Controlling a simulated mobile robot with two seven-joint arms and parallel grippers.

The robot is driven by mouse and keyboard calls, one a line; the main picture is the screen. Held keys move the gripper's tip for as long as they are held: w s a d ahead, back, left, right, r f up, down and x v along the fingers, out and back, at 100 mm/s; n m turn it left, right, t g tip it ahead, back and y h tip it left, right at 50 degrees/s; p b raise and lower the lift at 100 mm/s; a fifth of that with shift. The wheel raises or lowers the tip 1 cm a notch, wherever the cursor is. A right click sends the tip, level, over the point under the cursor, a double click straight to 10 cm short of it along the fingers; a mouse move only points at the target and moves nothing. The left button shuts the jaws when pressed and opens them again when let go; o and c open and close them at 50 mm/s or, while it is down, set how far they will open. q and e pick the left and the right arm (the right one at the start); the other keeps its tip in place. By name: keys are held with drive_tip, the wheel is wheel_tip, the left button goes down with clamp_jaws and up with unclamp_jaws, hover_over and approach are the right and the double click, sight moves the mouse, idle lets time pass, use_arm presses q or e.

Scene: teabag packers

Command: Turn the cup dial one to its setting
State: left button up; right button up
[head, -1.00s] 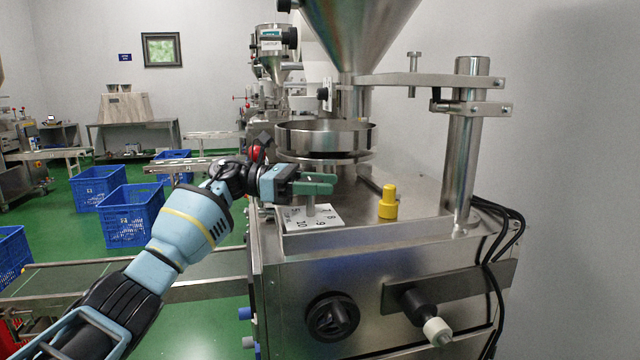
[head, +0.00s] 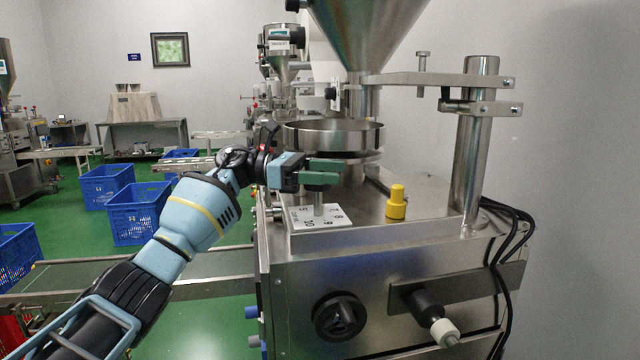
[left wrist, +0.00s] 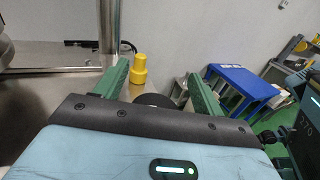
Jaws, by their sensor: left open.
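The cup dial is a white plate (head: 334,216) printed with black numbers on top of the steel machine, with a grey post (head: 318,205) standing from it. My left gripper (head: 326,172) is above the post in the head view, its green fingers level and pointing right. The fingers hide the post's top, so I cannot tell whether they touch it. In the left wrist view the fingers (left wrist: 155,88) are spread apart, with a dark round part showing low between them. My right gripper is not in view.
A yellow knob (head: 396,202) stands right of the dial. A round steel pan (head: 332,138) sits behind the gripper, under the hopper (head: 364,30). A steel column (head: 474,150) rises at right. A black handwheel (head: 339,316) is on the machine's front. Blue crates (head: 138,213) stand at left.

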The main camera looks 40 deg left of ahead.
use_arm(q)
drive_tip(key=shift+s+d+r, duration=0.2)
drive_tip(key=shift+s+r, duration=0.1)
drive_tip(key=shift+r, duration=0.3)
drive_tip(key=s+d+b, duration=0.1)
drive_tip(key=s+d, duration=0.3)
drive_tip(key=s, duration=0.2)
drive_tip(key=s+d+r+b, duration=0.1)
drive_tip(key=s+d, duration=0.2)
drive_tip(key=s, duration=0.4)
drive_tip(key=shift+d+r+b, duration=0.3)
drive_tip(key=shift+d+b, duration=0.05)
drive_tip(key=shift+s, duration=0.1)
